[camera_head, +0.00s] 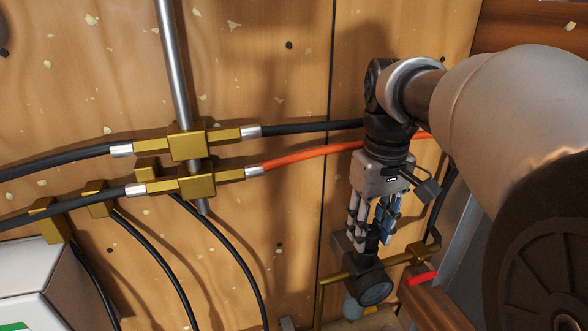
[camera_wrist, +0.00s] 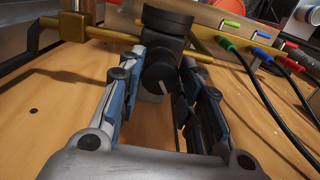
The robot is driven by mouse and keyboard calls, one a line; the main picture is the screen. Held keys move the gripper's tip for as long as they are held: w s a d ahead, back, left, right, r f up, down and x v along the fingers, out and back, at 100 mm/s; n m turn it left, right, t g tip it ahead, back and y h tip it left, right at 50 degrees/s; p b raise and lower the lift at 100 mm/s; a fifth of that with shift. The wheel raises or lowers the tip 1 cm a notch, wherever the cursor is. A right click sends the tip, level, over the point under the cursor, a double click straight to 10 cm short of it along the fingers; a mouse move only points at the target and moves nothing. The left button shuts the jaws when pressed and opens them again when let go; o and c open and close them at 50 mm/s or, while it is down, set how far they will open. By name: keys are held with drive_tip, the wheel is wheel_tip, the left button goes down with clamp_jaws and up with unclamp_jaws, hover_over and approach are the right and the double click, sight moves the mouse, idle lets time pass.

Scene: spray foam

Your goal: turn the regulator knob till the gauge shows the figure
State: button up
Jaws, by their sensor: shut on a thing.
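The regulator (camera_head: 352,248) is a dark block on a brass pipe, low at the right of the head view. Its round gauge (camera_head: 375,291) has a dark face below the block. It is too small to read. My gripper (camera_head: 374,226) points down onto the top of the regulator. In the wrist view the black knob (camera_wrist: 159,76), with a pale line on it, sits between the two fingers of my gripper (camera_wrist: 168,80). The gripper is shut on the knob. The fingers partly hide the knob in the head view.
An orange hose (camera_head: 305,154) and black hoses (camera_head: 300,128) run along the wooden wall (camera_head: 270,60) behind my arm. Brass fittings (camera_head: 187,145) and a steel pipe (camera_head: 176,60) are at the left.

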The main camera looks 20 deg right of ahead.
sight(370, 230)
drive_tip(key=o, duration=1.1)
drive_tip(key=shift+c, duration=0.2)
wheel_tip(370, 230, up, 12)
drive_tip(key=s+a+f+t, duration=0.3)
drive_tip(key=s+a+f, duration=0.25)
drive_tip(key=f, duration=0.25)
drive_tip(key=s+a+f+t, duration=0.3)
drive_tip(key=s+a+f, duration=0.25)
drive_tip(key=f, duration=0.25)
wheel_tip(370, 230, down, 30)
drive_tip(key=s+g+b, duration=0.1)
drive_tip(key=s+b, duration=0.1)
drive_tip(key=b, duration=2.6)
drive_tip(key=shift+s, duration=0.25)
